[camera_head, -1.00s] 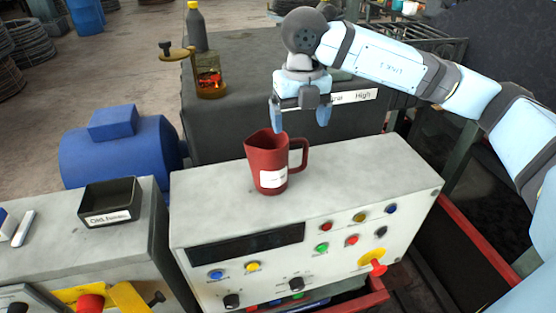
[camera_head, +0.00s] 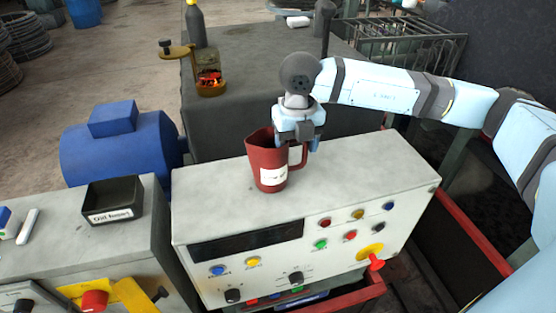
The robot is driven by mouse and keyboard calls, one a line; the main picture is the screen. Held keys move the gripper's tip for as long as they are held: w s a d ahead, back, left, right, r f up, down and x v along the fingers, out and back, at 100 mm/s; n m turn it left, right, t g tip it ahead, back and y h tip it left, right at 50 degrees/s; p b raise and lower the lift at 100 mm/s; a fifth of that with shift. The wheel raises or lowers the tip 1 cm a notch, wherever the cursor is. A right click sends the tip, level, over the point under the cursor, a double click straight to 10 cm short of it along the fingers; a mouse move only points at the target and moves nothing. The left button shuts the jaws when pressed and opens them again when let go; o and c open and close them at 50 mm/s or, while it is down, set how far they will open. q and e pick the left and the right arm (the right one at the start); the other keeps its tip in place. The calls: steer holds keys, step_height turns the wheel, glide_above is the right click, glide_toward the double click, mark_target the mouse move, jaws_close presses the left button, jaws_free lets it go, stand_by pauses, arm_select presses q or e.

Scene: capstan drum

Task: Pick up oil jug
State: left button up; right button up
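The oil jug is a dark red pitcher (camera_head: 262,160) with a white label, standing upright on top of the grey control box (camera_head: 222,205). Its handle is on its right side. My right gripper (camera_head: 298,146) points down at the handle, with its fingers low around the handle and jug rim area. The fingertips are partly hidden, and I cannot tell whether they touch the handle or how far apart they are. My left gripper is not in view.
The control box front carries coloured buttons and a red-yellow switch (camera_head: 372,257). A black open tray (camera_head: 110,202) sits on the left bench. A blue motor (camera_head: 118,150) stands behind it. An amber oiler (camera_head: 209,82) and a bottle (camera_head: 196,25) stand on the dark block behind.

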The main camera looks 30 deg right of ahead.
steer(key=c, duration=0.8)
steer(key=shift+r, duration=0.15)
